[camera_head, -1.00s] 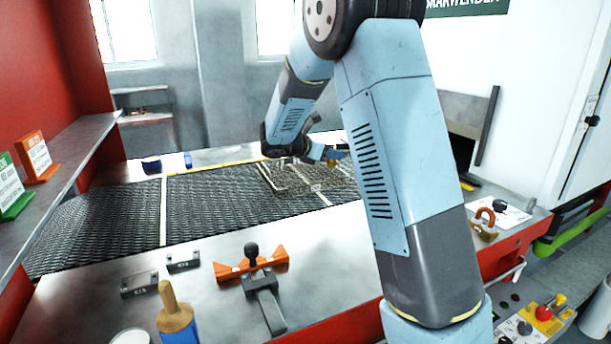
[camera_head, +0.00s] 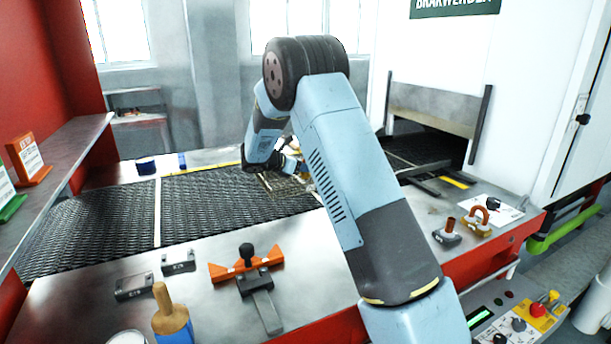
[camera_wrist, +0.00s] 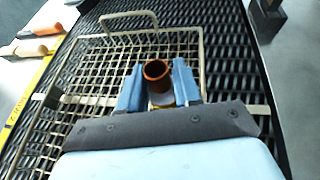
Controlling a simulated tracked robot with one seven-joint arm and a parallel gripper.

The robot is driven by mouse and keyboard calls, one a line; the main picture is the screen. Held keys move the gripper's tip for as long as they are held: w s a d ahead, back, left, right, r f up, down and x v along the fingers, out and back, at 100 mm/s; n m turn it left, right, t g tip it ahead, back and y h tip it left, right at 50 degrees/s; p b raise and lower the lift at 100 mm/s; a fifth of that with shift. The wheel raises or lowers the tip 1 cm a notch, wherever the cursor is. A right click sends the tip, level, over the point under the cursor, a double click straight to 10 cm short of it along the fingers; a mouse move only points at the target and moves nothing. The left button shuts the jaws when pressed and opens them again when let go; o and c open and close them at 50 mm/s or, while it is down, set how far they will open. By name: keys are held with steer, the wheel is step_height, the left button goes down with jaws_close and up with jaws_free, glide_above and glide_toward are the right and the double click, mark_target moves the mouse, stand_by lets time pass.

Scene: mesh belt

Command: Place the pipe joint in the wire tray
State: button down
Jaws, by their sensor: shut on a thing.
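My gripper (camera_wrist: 158,88) has blue fingers on both sides of a copper-coloured pipe joint (camera_wrist: 156,70) and is shut on it. The joint's round open end faces the wrist camera; its lower part is hidden. The wire tray (camera_wrist: 85,82) is a pale metal mesh basket with a raised loop handle, and it lies below and around the gripper in the wrist view. Whether the joint touches the mesh I cannot tell. In the head view my gripper (camera_head: 290,165) is over the tray (camera_head: 275,186), and my arm hides the joint and the tray's right part.
The dark mesh belt (camera_head: 100,222) runs under the tray towards an oven opening (camera_head: 430,140). A steel bench in front holds an orange clamp fixture (camera_head: 246,265), a brush (camera_head: 172,315) and blocks with copper pieces (camera_head: 478,222). A yellow tape (camera_wrist: 27,95) lies along the belt's far side.

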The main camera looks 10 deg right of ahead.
mark_target(301, 173)
steer(key=shift+w+f, duration=0.1)
steer(key=shift+f, duration=1.5)
steer(key=shift+f, duration=0.1)
steer(key=c, duration=0.8)
jaws_free()
